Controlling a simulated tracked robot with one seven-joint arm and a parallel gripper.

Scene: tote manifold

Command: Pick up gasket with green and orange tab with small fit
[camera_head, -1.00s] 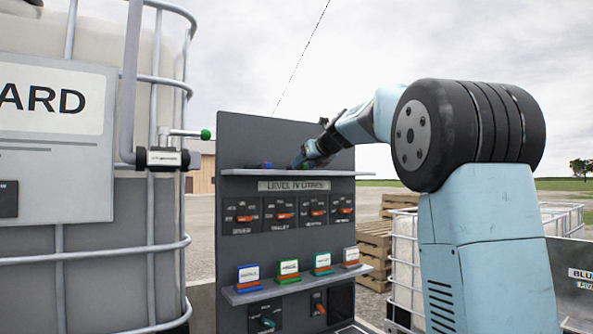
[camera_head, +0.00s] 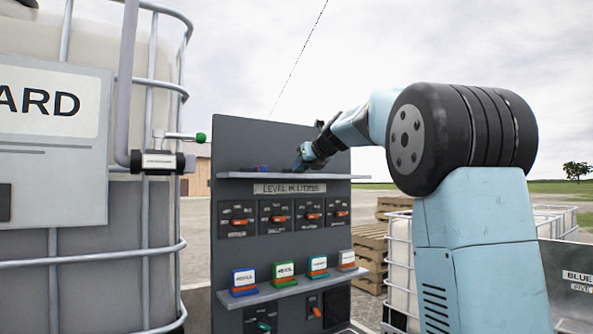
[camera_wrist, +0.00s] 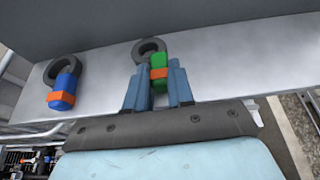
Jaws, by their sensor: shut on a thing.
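The gasket with a green and orange tab (camera_wrist: 159,66) lies on the upper shelf in the wrist view, its dark ring pointing toward the back panel. My gripper (camera_wrist: 158,80) has its two blue fingers on either side of the green tab and is shut on it. In the head view my gripper (camera_head: 301,163) is at the upper shelf (camera_head: 230,175), and the green tab cannot be made out there. Whether the gasket is lifted off the shelf I cannot tell.
A second gasket with a blue and orange tab (camera_wrist: 62,92) lies to the left on the same shelf. Several coloured label blocks stand on the lower shelf (camera_head: 262,296). Orange-handled switches (camera_head: 240,222) sit on the dark panel (camera_head: 285,140). A caged tank (camera_head: 110,240) stands at left.

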